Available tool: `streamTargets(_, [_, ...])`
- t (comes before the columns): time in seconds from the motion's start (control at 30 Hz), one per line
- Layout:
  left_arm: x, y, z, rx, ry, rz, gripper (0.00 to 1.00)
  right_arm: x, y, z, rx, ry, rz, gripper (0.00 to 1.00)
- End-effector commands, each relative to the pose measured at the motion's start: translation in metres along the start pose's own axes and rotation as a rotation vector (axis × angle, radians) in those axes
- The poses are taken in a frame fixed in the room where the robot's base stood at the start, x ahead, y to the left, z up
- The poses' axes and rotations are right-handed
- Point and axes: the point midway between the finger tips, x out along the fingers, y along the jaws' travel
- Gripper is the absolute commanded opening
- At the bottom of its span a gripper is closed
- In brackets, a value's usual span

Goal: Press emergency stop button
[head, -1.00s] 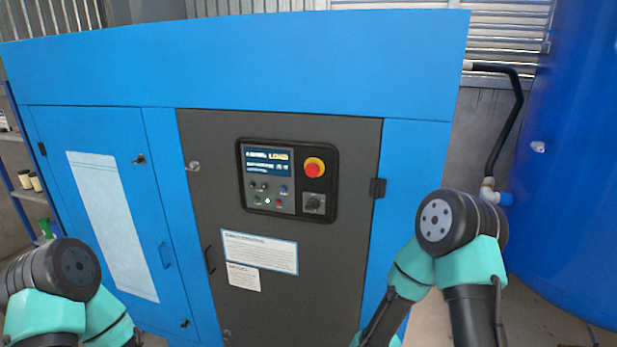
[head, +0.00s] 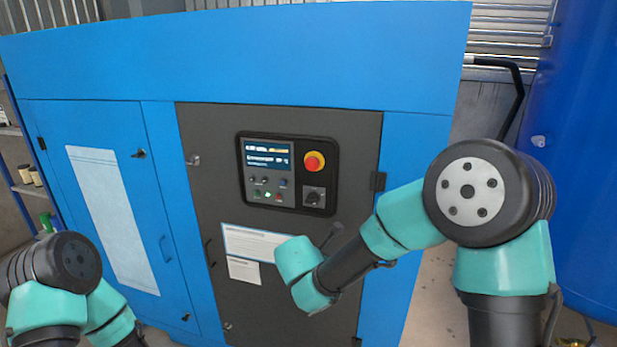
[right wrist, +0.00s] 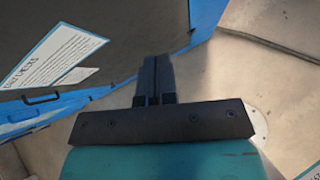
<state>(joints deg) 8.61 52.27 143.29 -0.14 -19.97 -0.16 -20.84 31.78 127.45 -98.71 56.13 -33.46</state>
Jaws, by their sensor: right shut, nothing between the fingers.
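The emergency stop button (head: 314,162) is a red knob on a yellow ring. It sits at the upper right of the black control panel (head: 327,150) on the grey door of the blue cabinet. My right arm reaches across in front of the door, and its wrist is below the panel, apart from the button. In the right wrist view my right gripper (right wrist: 152,66) is shut and empty, its fingers together. The button does not show in that view. Of my left arm only links show at the lower left; its gripper is out of view.
The panel also holds a lit display (head: 267,155), small buttons and a black rotary switch (head: 314,197) below the red knob. Paper labels (head: 243,270) are on the door under the panel. A blue tank (head: 580,130) stands at right.

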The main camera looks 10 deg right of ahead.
Motion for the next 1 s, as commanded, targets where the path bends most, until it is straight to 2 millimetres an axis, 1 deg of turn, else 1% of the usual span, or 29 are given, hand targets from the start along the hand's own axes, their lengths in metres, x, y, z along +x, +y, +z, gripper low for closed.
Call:
streamTargets(0.03, [0.000, 0.000, 0.000, 0.000, 0.000, 0.000, 0.43, -0.017, 0.013, 0.017, -0.035, -0.075, 0.041, 0.00])
streamTargets(0.1, [0.000, 0.000, 0.000, 0.000, 0.000, 0.000, 0.43, -0.040, 0.030, 0.039, -0.087, -0.187, 0.093, 0.00])
streamTargets(0.17, [0.000, 0.000, 0.000, 0.000, 0.000, 0.000, 0.43, -0.064, 0.043, 0.057, -0.126, -0.287, 0.136, 0.00])
streamTargets(0.2, [0.000, 0.000, 0.000, 0.000, 0.000, 0.000, 0.43, -0.079, 0.051, 0.069, -0.148, -0.352, 0.162, 0.00])
streamTargets(0.3, [0.000, 0.000, 0.000, 0.000, 0.000, 0.000, 0.43, -0.118, 0.067, 0.094, -0.188, -0.504, 0.218, 0.00])
streamTargets(0.4, [0.000, 0.000, 0.000, 0.000, 0.000, 0.000, 0.43, -0.149, 0.077, 0.110, -0.211, -0.620, 0.257, 0.00])
streamTargets(0.5, [0.000, 0.000, 0.000, 0.000, 0.000, 0.000, 0.43, -0.169, 0.083, 0.119, -0.220, -0.690, 0.279, 0.00])
streamTargets(0.63, [0.000, 0.000, 0.000, 0.000, 0.000, 0.000, 0.43, -0.177, 0.085, 0.123, -0.224, -0.721, 0.288, 0.00])
streamTargets(1.0, [0.000, 0.000, 0.000, 0.000, 0.000, 0.000, 0.43, -0.174, 0.085, 0.124, -0.224, -0.718, 0.286, 0.00])
